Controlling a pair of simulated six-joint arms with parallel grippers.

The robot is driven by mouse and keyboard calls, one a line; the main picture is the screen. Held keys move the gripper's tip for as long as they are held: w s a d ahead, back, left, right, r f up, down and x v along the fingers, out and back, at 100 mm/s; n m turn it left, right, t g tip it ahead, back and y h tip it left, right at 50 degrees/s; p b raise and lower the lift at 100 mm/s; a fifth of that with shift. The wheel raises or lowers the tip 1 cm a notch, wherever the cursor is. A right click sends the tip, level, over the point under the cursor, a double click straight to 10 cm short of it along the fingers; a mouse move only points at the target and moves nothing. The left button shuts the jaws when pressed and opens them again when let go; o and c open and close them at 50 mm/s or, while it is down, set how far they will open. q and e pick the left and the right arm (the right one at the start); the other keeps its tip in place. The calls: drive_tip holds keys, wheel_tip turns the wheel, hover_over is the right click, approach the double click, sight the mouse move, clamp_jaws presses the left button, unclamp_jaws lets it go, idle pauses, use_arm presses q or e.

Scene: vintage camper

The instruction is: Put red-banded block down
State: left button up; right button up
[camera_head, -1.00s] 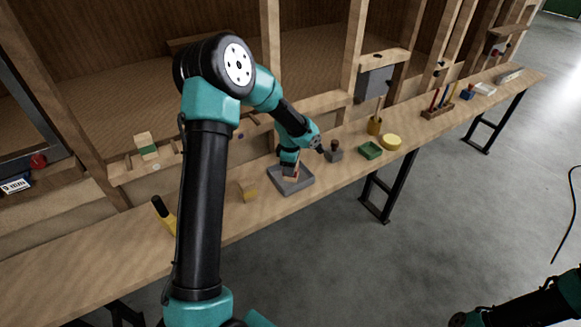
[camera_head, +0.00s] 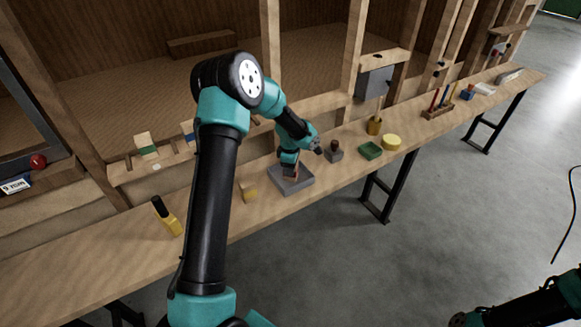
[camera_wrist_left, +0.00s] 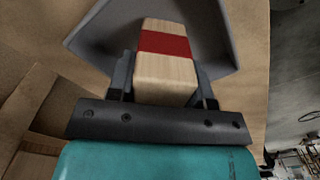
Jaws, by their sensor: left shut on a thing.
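The red-banded block (camera_wrist_left: 165,68) is pale wood with a red band across it. My left gripper (camera_wrist_left: 162,85) is shut on it, one finger on each side. In the head view the left gripper (camera_head: 289,168) points down over a grey tray (camera_head: 303,186), and the block shows only in part under it. In the left wrist view the tray's wall (camera_wrist_left: 92,32) surrounds the block's far end. I cannot tell whether the block touches the tray floor. The right gripper (camera_head: 459,320) is at the lower right, mostly cut off.
A grey block with a dark knob (camera_head: 334,152), a green tray (camera_head: 370,150) and a yellow disc (camera_head: 391,142) lie to the right.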

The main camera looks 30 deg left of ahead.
use_arm(q)
drive_tip(key=shift+f, duration=0.1)
drive_tip(key=o, duration=1)
drive_tip(key=shift+c, duration=0.2)
wheel_tip(320, 180, up, 12)
drive_tip(key=shift+r, duration=0.15)
idle(0.6)
